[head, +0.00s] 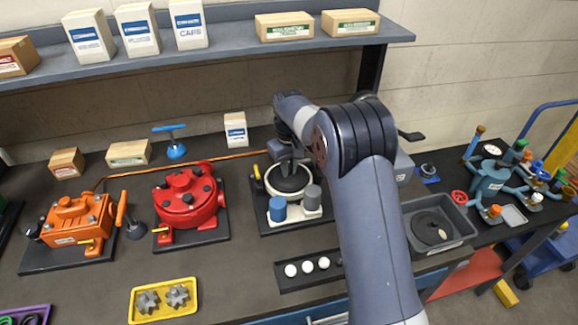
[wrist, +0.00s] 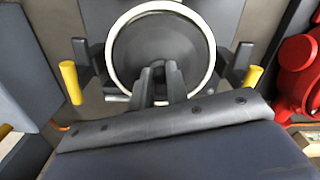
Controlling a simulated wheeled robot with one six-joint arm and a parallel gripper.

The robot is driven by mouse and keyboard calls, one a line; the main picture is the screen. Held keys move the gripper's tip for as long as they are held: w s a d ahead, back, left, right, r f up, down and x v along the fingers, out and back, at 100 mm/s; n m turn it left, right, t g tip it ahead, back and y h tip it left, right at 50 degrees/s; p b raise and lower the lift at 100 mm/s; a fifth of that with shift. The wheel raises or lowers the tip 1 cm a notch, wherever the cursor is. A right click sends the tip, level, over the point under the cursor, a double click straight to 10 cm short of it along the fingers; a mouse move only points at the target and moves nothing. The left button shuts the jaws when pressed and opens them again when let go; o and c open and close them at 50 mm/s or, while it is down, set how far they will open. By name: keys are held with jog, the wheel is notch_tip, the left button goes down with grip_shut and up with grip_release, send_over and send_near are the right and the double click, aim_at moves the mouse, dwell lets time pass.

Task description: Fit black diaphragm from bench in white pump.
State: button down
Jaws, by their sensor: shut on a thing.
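The white pump (head: 272,190) stands on a dark base plate at the middle of the bench, with its round bowl open at the top. The black diaphragm (head: 288,180) lies in or just over that bowl. In the wrist view the diaphragm (wrist: 135,45) appears as a dark disc inside the pump's white rim (wrist: 212,52), roughly centred. My gripper (wrist: 158,72) is shut on the middle of the diaphragm; in the head view my gripper (head: 287,166) is partly hidden by my arm. I cannot tell whether the diaphragm is fully seated.
A blue and a grey cylinder stand at the pump's front. Yellow levers (wrist: 70,82) flank its bowl. A red pump (head: 188,198) and an orange pump (head: 75,225) stand left. A grey tray (head: 462,222) with a black disc is at right. White balls (head: 307,267) lie in front.

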jog(key=shift+f, duration=0.55)
jog(key=c, duration=1.3)
grip_release()
jog(key=shift+r+p, duration=2.05)
jog(key=shift+r, duration=1)
notch_tip(320, 180, up, 11)
jog(key=shift+f+b, duration=0.1)
jog(key=shift+b, duration=0.9)
